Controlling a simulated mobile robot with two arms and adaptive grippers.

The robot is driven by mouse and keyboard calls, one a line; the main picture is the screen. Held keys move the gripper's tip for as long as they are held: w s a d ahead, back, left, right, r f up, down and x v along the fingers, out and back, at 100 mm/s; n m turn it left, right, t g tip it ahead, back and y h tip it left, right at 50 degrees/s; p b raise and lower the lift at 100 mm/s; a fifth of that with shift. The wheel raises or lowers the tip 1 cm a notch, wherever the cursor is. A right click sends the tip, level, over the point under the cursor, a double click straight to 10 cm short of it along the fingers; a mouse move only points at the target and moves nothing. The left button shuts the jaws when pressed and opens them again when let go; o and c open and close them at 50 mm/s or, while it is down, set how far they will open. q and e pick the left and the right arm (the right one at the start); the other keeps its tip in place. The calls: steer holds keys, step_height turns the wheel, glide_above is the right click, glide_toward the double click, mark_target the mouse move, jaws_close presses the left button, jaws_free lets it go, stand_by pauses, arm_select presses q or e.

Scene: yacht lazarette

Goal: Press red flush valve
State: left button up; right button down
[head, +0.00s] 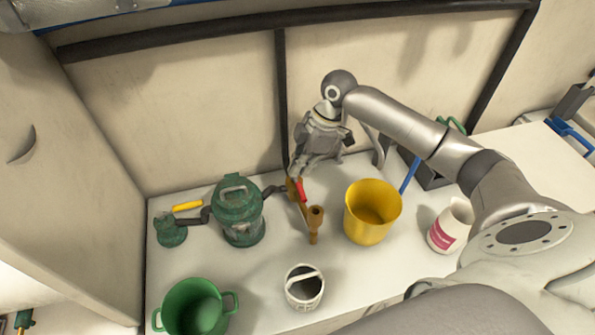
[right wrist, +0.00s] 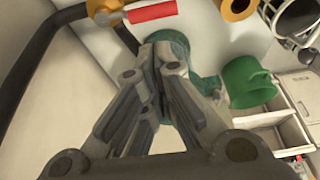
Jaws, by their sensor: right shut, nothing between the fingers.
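The red flush valve lever (head: 301,190) is a short red handle on a brass valve (head: 314,222) on the white counter. In the right wrist view the red lever (right wrist: 152,12) lies at the top edge, past my fingertips, with brass parts (right wrist: 236,7) beside it. My right gripper (head: 298,176) is shut and empty, pointing down just behind and above the lever. A small gap seems to show between fingertips and lever in the right wrist view; contact cannot be told in the head view. My left gripper is not in view.
A green strainer housing (head: 238,215) with a dark hose stands left of the valve. A yellow bucket (head: 372,225) stands close on the right. A green pot (head: 193,308) and a white container (head: 304,298) are in front. The cream wall (head: 180,110) is close behind.

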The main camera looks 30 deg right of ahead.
mark_target(299, 189)
steer(key=p+x, duration=0.1)
steer(key=x, duration=0.7)
